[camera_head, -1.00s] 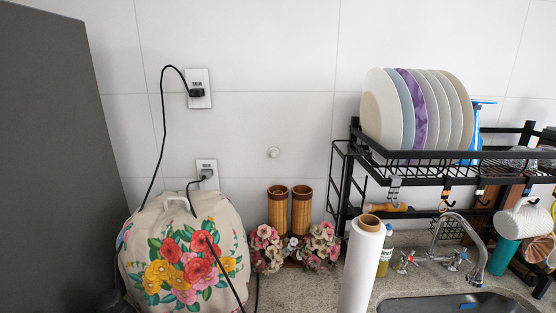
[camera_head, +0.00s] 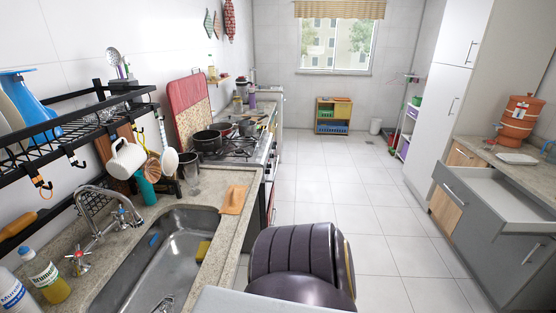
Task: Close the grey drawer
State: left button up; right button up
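The grey drawer (camera_head: 472,207) is at the right of the head view, in the lower cabinet under the right-hand counter. It is pulled well out, and its pale interior (camera_head: 500,194) shows and looks empty. A bar handle (camera_head: 455,196) is on its front. Neither of my grippers is in view, so whether they are open or shut is hidden. A dark ribbed rounded part at the bottom centre appears to be mine.
A tiled floor (camera_head: 350,195) is clear between the two counters. On the left are the sink (camera_head: 175,255), black dish rack (camera_head: 75,130) and stove (camera_head: 240,148). A tall white cabinet (camera_head: 447,90) and an orange pot (camera_head: 520,120) are on the right.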

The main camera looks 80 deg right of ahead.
aim_at(495, 203)
jog(key=k+z, duration=0.1)
jog(key=z, duration=0.35)
jog(key=k+l+z, duration=0.1)
jog(key=z, duration=0.4)
jog(key=k+l+z, duration=0.1)
jog(key=z, duration=0.35)
jog(key=l+z, duration=0.15)
jog(key=z, duration=0.35)
jog(key=k+l+z, duration=0.1)
jog(key=z, duration=0.35)
jog(key=l+z, duration=0.25)
jog(key=z, duration=0.25)
jog(key=l+z, duration=0.2)
jog(key=z, duration=0.25)
jog(key=l+z, duration=0.15)
jog(key=z, duration=0.35)
